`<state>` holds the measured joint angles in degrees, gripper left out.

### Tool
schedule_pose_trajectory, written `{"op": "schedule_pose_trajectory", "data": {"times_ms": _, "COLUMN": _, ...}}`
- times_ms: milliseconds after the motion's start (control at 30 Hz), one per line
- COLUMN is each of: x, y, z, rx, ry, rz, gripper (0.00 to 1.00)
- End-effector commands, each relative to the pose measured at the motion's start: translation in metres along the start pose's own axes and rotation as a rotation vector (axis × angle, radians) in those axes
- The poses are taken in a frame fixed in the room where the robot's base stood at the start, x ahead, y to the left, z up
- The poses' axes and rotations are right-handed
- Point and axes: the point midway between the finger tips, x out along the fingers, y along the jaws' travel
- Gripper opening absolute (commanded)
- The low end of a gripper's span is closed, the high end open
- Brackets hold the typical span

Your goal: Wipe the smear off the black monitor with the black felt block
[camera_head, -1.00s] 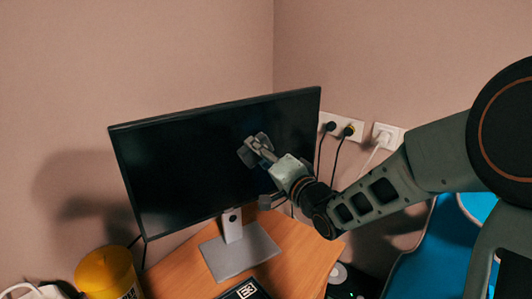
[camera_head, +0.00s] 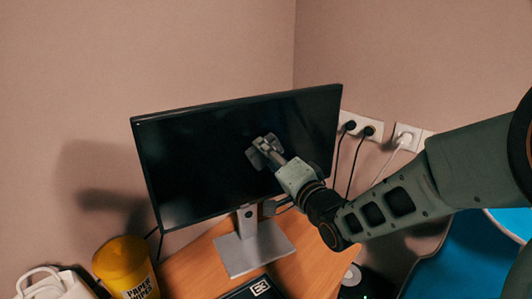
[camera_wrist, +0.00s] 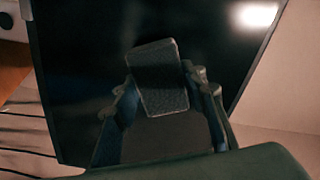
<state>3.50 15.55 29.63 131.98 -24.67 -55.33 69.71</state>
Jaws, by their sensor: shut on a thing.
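The black monitor (camera_head: 200,165) stands on a grey stand on the desk, its dark screen facing me. My gripper (camera_head: 265,151) is in front of the right half of the screen. In the wrist view, the black felt block (camera_wrist: 161,82) sits between the two fingers, which are shut on it. The monitor screen (camera_wrist: 85,50) fills most of the background behind the block. The block is at or very close to the glass; I cannot tell whether it touches. I cannot make out the smear; a bright patch at the screen's upper right in the wrist view looks like a reflection.
A yellow wipes tub (camera_head: 124,265) stands at the desk's left, beside a white item (camera_head: 58,285). A black box (camera_head: 252,290) lies in front of the monitor stand (camera_head: 254,250). Wall sockets (camera_head: 362,127) with cables are right of the monitor. A blue surface (camera_head: 455,260) lies at lower right.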

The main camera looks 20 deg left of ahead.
Motion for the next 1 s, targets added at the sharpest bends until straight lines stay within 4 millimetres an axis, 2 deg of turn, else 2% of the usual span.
{"op": "schedule_pose_trajectory", "data": {"times_ms": 500, "x": -0.049, "y": -0.001, "z": -0.001, "rx": 0.0, "ry": 0.001, "rz": 0.0, "gripper": 0.2}}
{"op": "schedule_pose_trajectory", "data": {"times_ms": 1000, "x": -0.057, "y": 0.0, "z": -0.001, "rx": 0.0, "ry": 0.001, "rz": 0.001, "gripper": 0.2}}
